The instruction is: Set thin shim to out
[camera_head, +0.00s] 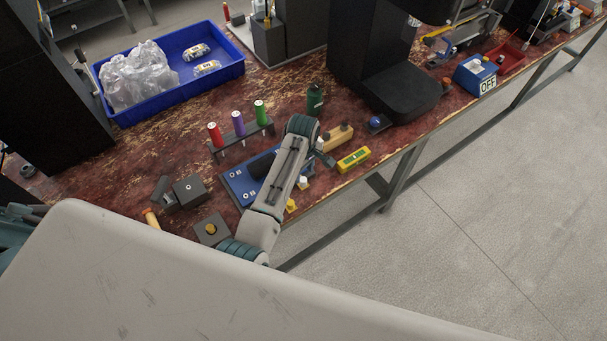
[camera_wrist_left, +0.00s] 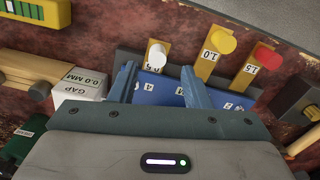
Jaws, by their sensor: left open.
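The shim block shows as a blue plate (camera_head: 238,184) near the table's front edge, partly hidden by my left arm; part of its blue face (camera_wrist_left: 160,92) shows in the left wrist view. Three yellow shims point away from the gripper there: one with a white knob (camera_wrist_left: 157,54), one marked 1.0 (camera_wrist_left: 208,62) with a yellow knob, and one with a red knob (camera_wrist_left: 262,57). My left gripper (camera_wrist_left: 158,70) is open, its fingertips on either side of the white-knobbed shim and apart from it.
A white box (camera_wrist_left: 80,87) reading GAP 0.0 MM stands beside the block. A yellow level (camera_head: 354,158) lies to the right. A rack with red, purple and green cylinders (camera_head: 239,126) stands behind. A blue tray (camera_head: 225,72) and green bottle (camera_head: 315,99) are farther back.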

